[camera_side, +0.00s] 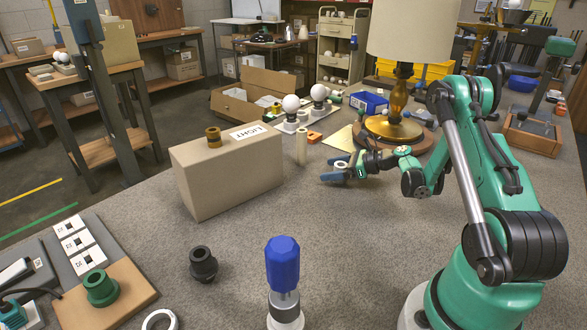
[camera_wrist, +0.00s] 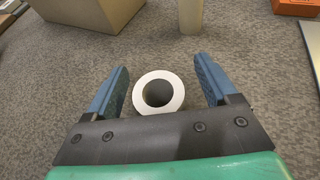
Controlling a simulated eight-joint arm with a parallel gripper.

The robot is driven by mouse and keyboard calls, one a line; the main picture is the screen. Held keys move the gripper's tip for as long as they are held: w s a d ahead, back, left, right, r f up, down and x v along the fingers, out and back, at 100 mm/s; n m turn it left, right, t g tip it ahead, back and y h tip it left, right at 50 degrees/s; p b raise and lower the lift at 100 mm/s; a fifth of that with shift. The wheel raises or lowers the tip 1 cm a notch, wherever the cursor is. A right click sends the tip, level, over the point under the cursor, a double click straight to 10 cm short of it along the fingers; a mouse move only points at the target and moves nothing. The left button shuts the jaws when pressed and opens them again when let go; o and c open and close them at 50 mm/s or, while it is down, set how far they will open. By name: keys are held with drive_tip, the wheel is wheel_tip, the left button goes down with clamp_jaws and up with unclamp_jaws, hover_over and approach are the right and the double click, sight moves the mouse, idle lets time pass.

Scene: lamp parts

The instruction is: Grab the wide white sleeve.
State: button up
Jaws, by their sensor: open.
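A wide white sleeve (camera_wrist: 145,108) shows as a thick white ring with a dark round hole in the wrist view. It sits between the two blue fingers of my gripper (camera_wrist: 161,72), close to the palm. Clear gaps show on both sides, so neither finger touches it. In the side view my gripper (camera_side: 334,172) is low over the table, right of the cardboard box, with a small part of the white sleeve (camera_side: 342,162) showing between its fingers. The rest of the sleeve is hidden by the fingers there.
A narrow cream tube (camera_side: 302,146) stands beyond the fingers, beside a cardboard box (camera_side: 225,180). A lamp (camera_side: 393,125) on a round wooden base stands close behind my gripper. A white ring (camera_side: 160,319), a black part (camera_side: 203,264) and a blue-handled screwdriver (camera_side: 283,262) are in front.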

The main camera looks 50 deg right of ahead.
clamp_jaws()
drive_tip(key=shift+r, duration=0.1)
